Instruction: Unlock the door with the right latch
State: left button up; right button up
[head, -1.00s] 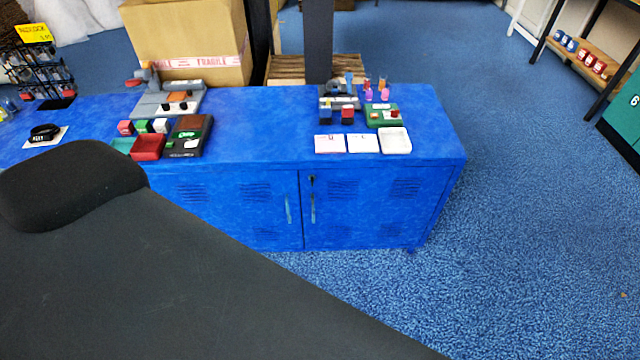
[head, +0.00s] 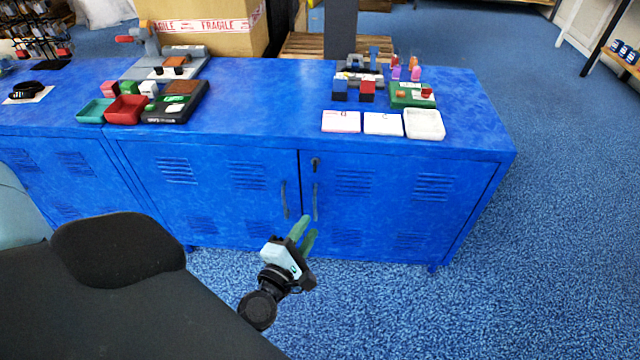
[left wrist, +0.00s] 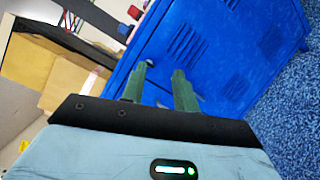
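The blue cabinet (head: 215,225) has a pair of louvred doors, both shut. A dark latch or keyhole (head: 315,162) sits near the top inner edge of the right door (head: 385,200). Below it is that door's upright handle (head: 315,203); the left door has a matching handle (head: 285,200). My left gripper (head: 307,228) is in front of and below the handles, its green fingers pointing up toward the doors. In the left wrist view its fingers (left wrist: 161,72) are apart with nothing between them, and the blue cabinet (left wrist: 235,45) shows beyond. My right gripper is not in view.
On the cabinet top are a red tray (head: 125,110), a teal tray (head: 94,111), white cards (head: 383,124), a white tray (head: 424,124) and small coloured blocks. A cardboard box (head: 200,38) stands behind. The blue carpet (head: 560,240) at right is clear.

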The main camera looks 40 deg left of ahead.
aim_at(314, 167)
pick_arm(q)
jog(key=w+a+n+y+b, duration=0.2)
jog(key=w+a+n+b, duration=0.1)
jog(key=w+n, duration=0.2)
jog(key=w+a+f+n+g+y+b, duration=0.1)
jog(key=w+a+n+y+b, duration=0.1)
jog(key=w+n, duration=0.4)
jog(key=w+a+n+g+y+b, duration=0.1)
jog(key=w+a+n+b, duration=0.3)
jog(key=w+a+n, duration=0.2)
jog(key=shift+w+a+f+y, duration=0.15)
jog(key=shift+w+f+y, duration=0.25)
grip_shut()
